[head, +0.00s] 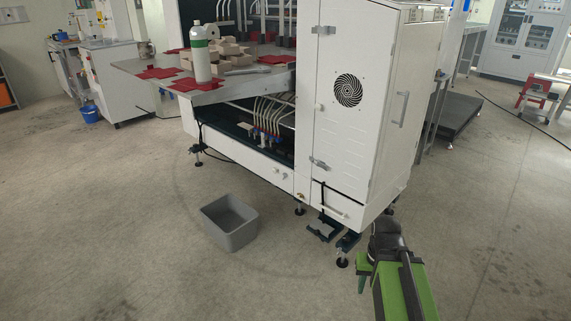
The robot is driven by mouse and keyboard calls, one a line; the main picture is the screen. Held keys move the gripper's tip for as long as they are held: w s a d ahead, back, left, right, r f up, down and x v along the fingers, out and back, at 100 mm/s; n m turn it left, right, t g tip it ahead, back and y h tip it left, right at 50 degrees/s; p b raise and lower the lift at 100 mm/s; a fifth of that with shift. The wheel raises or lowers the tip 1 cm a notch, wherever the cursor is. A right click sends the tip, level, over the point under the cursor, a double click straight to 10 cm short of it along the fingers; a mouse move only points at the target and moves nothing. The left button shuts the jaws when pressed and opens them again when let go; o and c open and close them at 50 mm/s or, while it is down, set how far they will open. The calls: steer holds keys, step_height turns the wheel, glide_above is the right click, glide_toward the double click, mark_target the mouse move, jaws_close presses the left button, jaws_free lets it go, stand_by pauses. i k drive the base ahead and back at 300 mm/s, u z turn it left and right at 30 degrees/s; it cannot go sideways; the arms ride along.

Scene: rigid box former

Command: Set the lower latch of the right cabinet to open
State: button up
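The right cabinet (372,110) is a tall white box with a round black vent and a grey handle on its right side. Its lower latch (319,163) is a small grey metal piece at the left edge of the vented face. A similar upper latch (323,30) sits near the top of the same edge. The lower latch looks horizontal, but it is too small to tell its setting. My green and black arm is at the lower right, with my gripper (386,240) in front of and below the cabinet, apart from the latch. Its fingers cannot be made out clearly.
A grey open bin (230,222) stands on the floor left of the cabinet. A metal table (222,92) with a white-green bottle (200,55) and red pieces juts out at left. Black machine feet and a pedal (322,228) are below.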

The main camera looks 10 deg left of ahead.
mark_target(321, 165)
steer(key=u, duration=0.8)
steer(key=i, duration=1.15)
steer(key=u, duration=0.45)
steer(key=k, duration=0.85)
steer(key=u, duration=0.15)
steer(key=i, duration=0.85)
steer(key=z, duration=0.05)
